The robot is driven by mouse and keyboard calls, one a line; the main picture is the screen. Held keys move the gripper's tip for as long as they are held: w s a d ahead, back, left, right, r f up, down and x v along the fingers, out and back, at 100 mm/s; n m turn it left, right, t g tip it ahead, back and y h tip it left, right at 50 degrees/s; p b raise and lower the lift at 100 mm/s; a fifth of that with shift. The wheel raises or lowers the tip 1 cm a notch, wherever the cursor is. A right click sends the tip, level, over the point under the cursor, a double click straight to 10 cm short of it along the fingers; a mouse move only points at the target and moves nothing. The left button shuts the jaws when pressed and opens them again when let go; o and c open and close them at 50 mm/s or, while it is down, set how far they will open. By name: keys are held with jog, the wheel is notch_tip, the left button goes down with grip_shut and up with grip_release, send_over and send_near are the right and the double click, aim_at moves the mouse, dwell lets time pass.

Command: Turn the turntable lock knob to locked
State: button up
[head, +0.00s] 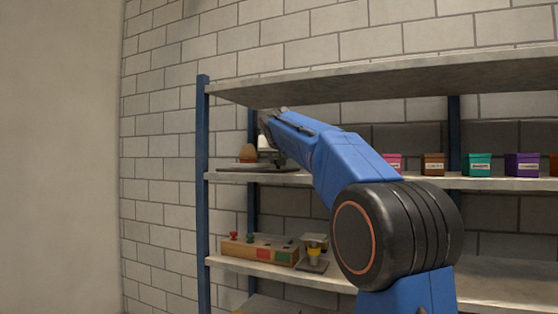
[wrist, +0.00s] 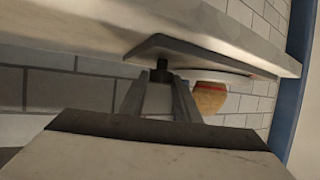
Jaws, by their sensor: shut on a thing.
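The turntable unit is a grey base plate (wrist: 195,52) with a pale disc (wrist: 228,77) on it, shown upside down in the wrist view. A brown clay-coloured pot (wrist: 209,98) stands on the disc. The dark lock knob (wrist: 161,64) sticks out from the plate beside the disc. My gripper (wrist: 160,80) has its two fingers shut on the knob; the knob's setting cannot be read. In the head view the turntable plate (head: 240,168) and the pot (head: 248,153) are at the left end of the middle shelf, with my gripper (head: 277,158) small and partly hidden by my arm.
The middle shelf (head: 500,183) also holds several coloured boxes (head: 479,164) to the right. The upper shelf (head: 400,76) is close above my arm. The lower shelf (head: 330,280) holds a wooden block with coloured pegs (head: 260,249) and a small yellow-and-grey device (head: 313,254). A blue post (head: 203,190) stands at left.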

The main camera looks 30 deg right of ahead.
jog(key=m+g+h, duration=0.1)
jog(key=m, duration=0.1)
jog(key=m+g+h, duration=0.2)
jog(key=w+a+m+g+h, duration=0.1)
jog(key=shift+m+g+h, duration=0.3)
jog(key=shift+m+h, duration=0.1)
jog(key=shift+w+m+g+h, duration=0.15)
jog(key=shift+m+g+h, duration=0.35)
jog(key=shift+m+g, duration=0.7)
jog(key=shift+w+m+g+h, duration=0.1)
jog(key=shift+m+g+h, duration=0.4)
jog(key=shift+m+g, duration=0.7)
jog(key=shift+f+m+g, duration=0.1)
jog(key=shift+m+g, duration=0.4)
jog(key=shift+g, duration=0.3)
jog(key=o, duration=1)
jog(key=shift+o, duration=0.2)
